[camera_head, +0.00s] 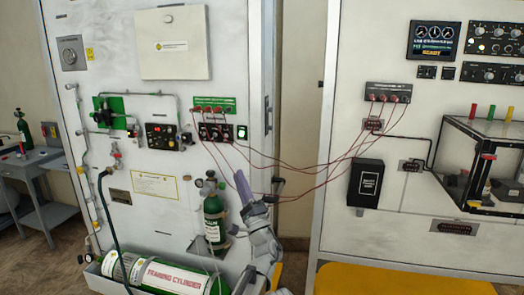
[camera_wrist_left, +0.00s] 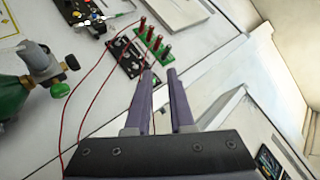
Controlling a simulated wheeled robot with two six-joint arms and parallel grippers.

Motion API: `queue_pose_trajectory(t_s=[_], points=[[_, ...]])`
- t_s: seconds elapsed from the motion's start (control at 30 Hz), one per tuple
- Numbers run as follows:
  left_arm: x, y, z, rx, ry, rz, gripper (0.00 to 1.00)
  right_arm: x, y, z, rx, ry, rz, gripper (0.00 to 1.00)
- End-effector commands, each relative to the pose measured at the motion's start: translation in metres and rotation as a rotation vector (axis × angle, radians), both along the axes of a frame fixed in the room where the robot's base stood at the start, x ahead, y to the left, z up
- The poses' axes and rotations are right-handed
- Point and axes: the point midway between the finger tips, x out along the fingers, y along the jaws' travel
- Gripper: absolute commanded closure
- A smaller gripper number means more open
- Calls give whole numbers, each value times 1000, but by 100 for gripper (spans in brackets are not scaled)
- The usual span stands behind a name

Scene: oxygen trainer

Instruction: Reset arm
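My left gripper (camera_head: 241,183) has purple fingers and points up in front of the left white panel, right of a small green upright cylinder (camera_head: 213,220). In the left wrist view its two fingers (camera_wrist_left: 159,74) stand apart with a narrow gap and nothing between them. My left arm comes up from the bottom of the head view. The fingers overlap thin red cables in both views; I cannot tell whether they touch them. My right gripper is in neither view.
Red cables run from the left panel's green terminal strip (camera_head: 213,104) to the right panel's terminal block (camera_head: 388,93). A large training cylinder (camera_head: 160,273) lies in a tray at the bottom left. A yellow surface (camera_head: 400,279) is at bottom right. A grey table (camera_head: 35,163) stands far left.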

Motion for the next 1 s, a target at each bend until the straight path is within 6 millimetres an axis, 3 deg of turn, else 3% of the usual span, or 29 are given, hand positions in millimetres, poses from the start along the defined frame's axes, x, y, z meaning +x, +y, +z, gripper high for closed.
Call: queue_pose_trajectory(t_s=[0.37, 0.67, 0.87, 1.0], points=[[-8, 48, -22, -156, 45, 66, 79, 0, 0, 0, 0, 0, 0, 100], [-27, 114, -67, -405, 125, 170, 79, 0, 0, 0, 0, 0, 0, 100], [-58, 173, -130, -695, 232, 290, 79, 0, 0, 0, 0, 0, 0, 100], [-96, 206, -197, -980, 352, 398, 79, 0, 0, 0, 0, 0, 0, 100]])
